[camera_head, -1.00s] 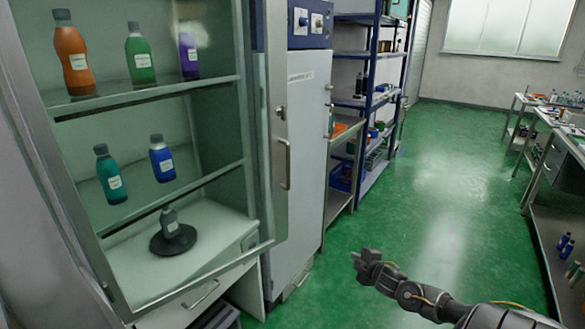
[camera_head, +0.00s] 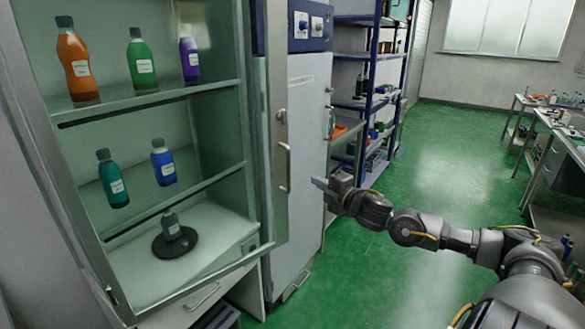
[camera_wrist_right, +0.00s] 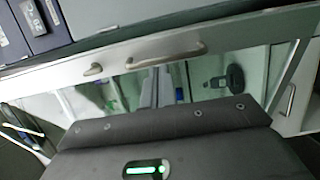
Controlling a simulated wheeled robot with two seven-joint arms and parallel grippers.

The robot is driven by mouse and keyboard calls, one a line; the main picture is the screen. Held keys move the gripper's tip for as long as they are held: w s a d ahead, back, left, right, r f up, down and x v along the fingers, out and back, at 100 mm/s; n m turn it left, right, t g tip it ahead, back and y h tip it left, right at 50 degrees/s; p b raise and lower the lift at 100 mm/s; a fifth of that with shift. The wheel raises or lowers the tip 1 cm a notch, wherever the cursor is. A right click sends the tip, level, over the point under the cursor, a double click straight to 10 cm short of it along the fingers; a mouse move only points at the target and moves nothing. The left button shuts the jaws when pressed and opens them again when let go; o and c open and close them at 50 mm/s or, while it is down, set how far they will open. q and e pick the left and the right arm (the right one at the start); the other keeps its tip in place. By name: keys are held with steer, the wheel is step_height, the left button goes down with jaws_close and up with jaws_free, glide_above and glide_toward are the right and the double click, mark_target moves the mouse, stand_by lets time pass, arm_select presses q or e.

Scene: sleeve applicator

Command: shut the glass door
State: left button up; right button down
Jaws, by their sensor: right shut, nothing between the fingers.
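The glass door (camera_head: 272,130) is a metal-framed pane with a bar handle (camera_head: 285,167) on its right-hand stile. It stands ajar, and bottles show through its glass. My right gripper (camera_head: 322,184) is shut and empty, just right of the handle in the head view, with a visible gap between them. In the right wrist view the door's stile (camera_wrist_right: 225,40) and handle (camera_wrist_right: 165,56) lie across the picture beyond my gripper. My left gripper is not in view.
Several bottles, such as an orange one (camera_head: 76,62), stand on the cabinet shelves. A grey cabinet (camera_head: 305,130) with a blue top stands behind the door's handle side. A blue rack (camera_head: 368,80) is farther back. Green floor (camera_head: 430,150) is open on the right.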

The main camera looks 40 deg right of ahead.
arm_select(q)
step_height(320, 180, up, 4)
steer(key=p, duration=0.4)
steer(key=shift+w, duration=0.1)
arm_select(e)
steer(key=w, duration=1.2)
steer(key=shift+w, duration=0.15)
